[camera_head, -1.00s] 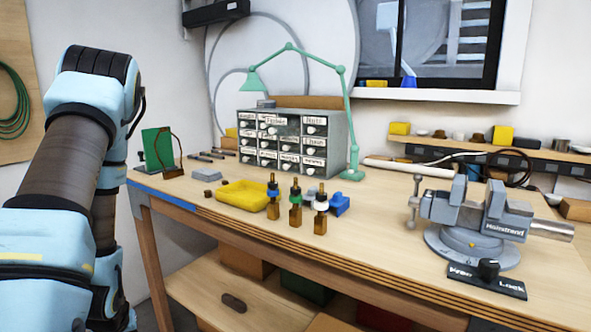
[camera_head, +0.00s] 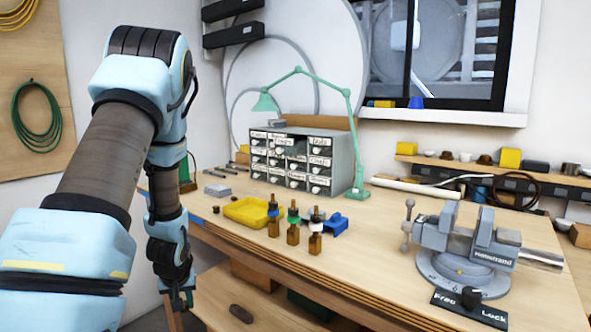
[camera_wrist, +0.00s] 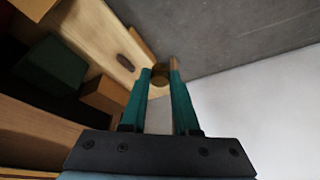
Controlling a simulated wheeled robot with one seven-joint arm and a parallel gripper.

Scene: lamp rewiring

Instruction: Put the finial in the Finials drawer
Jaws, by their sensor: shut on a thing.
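My gripper (camera_wrist: 160,72) is shut on a small brownish, brass-like thing, the finial (camera_wrist: 160,79), between its two teal fingertips in the wrist view. In the head view my gripper (camera_head: 180,298) hangs low at the bench's front left edge, and the finial cannot be made out there. The grey drawer cabinet (camera_head: 356,174) with labelled drawers stands at the back of the bench, well to the right of and above my gripper. A dark gap shows in its top row. The labels are blurred, so I cannot read which drawer is Finials.
A grey vise (camera_head: 464,255) is at right. Boxes lie on a lower shelf (camera_head: 215,285).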

